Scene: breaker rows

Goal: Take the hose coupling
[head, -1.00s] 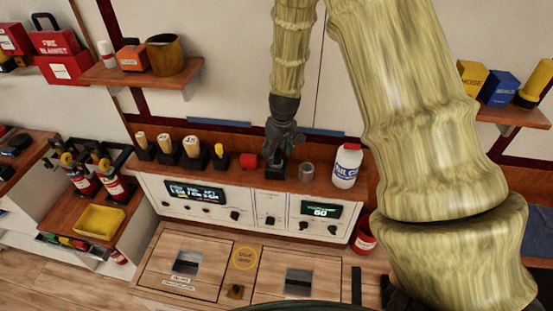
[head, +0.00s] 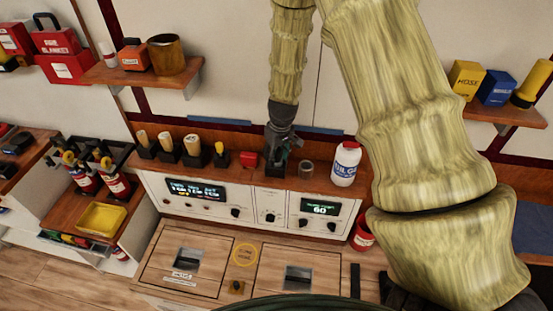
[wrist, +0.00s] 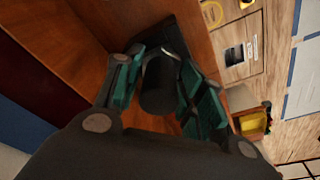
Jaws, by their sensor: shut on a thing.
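My gripper (head: 281,157) reaches down to the wooden shelf above the control panel. In the wrist view my gripper (wrist: 158,93) has its teal-padded fingers closed on both sides of a dark cylinder, which looks like the hose coupling (wrist: 159,88). A pale curved rim shows beside it, and a black block, perhaps its holder (wrist: 183,38), is close behind it. I cannot tell whether the coupling still sits in that block. In the head view the fingers mostly hide it.
A red piece (head: 249,159) stands left of my gripper; a grey cup (head: 306,171) and a white bottle (head: 345,164) stand to its right. Several wooden-handled items line the shelf's left. The control panel (head: 255,208) is below. A yellow tray (head: 101,218) lies at the left.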

